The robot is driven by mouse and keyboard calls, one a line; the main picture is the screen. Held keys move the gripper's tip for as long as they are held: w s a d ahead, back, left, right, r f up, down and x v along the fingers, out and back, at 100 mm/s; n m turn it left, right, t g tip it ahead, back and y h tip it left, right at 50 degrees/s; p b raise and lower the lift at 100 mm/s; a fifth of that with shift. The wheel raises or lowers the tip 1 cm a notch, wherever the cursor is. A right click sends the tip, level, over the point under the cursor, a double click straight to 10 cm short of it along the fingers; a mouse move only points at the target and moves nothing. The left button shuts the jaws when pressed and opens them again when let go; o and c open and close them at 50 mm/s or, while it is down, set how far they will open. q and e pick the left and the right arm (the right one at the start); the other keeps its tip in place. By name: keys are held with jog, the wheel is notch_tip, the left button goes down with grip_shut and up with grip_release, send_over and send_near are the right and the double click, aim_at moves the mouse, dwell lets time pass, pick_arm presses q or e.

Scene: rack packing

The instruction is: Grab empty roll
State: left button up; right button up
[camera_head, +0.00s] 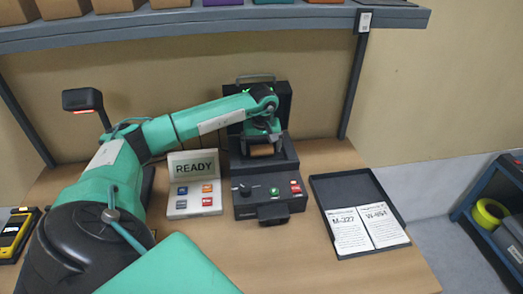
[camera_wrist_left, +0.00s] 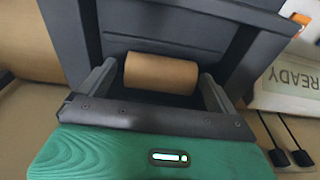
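The empty roll (camera_head: 262,150) is a small brown cardboard core. It sits in the open bay of the black label printer (camera_head: 262,202). In the left wrist view the roll (camera_wrist_left: 161,72) lies crosswise between the two fingers. My left gripper (camera_head: 263,140) is lowered into the printer bay from above. Its fingers are spread, one near each end of the roll, with a narrow gap seeming to show at each end. The roll appears to rest in the printer. My right gripper is in neither view.
A box reading READY (camera_head: 194,185) stands just left of the printer. A black tray (camera_head: 330,184) with two printed labels lies to its right. The raised printer lid (camera_head: 284,105) is behind my gripper. A shelf (camera_head: 215,22) with boxes runs above. A yellow handheld device (camera_head: 15,232) lies far left.

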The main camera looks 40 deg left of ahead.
pick_arm(q)
jog(key=c, duration=1)
